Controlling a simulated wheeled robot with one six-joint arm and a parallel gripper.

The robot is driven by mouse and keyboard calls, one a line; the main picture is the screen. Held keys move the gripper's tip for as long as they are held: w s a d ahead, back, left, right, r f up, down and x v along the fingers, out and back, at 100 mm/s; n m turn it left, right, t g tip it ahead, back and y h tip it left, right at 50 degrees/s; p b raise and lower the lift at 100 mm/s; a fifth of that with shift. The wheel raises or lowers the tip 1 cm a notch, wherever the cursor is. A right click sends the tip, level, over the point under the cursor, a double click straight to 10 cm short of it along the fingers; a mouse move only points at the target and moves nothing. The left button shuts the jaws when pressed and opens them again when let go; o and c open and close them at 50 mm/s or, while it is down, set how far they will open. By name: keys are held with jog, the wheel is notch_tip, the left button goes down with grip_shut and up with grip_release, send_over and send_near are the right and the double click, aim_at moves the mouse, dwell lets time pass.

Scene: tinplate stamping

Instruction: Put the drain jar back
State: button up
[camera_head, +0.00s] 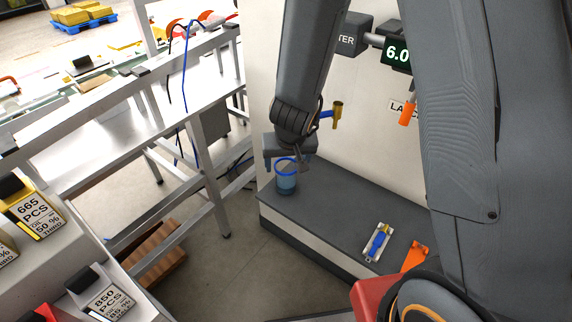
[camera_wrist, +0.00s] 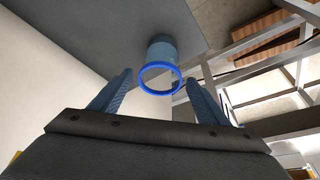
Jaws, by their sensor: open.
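The drain jar (camera_head: 286,184) is a clear bluish jar with a blue rim. It stands upright on the left end of the grey ledge (camera_head: 330,212) at the foot of the white cabinet. My gripper (camera_head: 286,161) is at the jar's rim in the head view, with the near side of the jar in plain sight. In the wrist view the jar (camera_wrist: 161,62) lies ahead, between the lines of the two open fingers of my gripper (camera_wrist: 160,92). I cannot tell whether a finger touches it. A brass tap (camera_head: 337,113) with a blue handle sticks out of the cabinet above.
A small tray with a blue item (camera_head: 377,242) and an orange part (camera_head: 415,256) lie on the ledge to the right. An orange-handled valve (camera_head: 408,112) and a green display reading 6.0 (camera_head: 397,54) are on the cabinet. A metal frame table (camera_head: 130,115) stands left.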

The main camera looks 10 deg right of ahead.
jog(key=p+v, duration=0.3)
jog(key=v, duration=0.2)
jog(key=shift+r, duration=0.2)
jog(key=s+d+r+g, duration=0.2)
jog(key=s+d+r, duration=0.9)
jog(key=s, duration=0.1)
notch_tip(320, 180, down, 7)
jog(key=g+b, duration=0.1)
jog(key=b, duration=0.4)
jog(key=shift+r, duration=0.2)
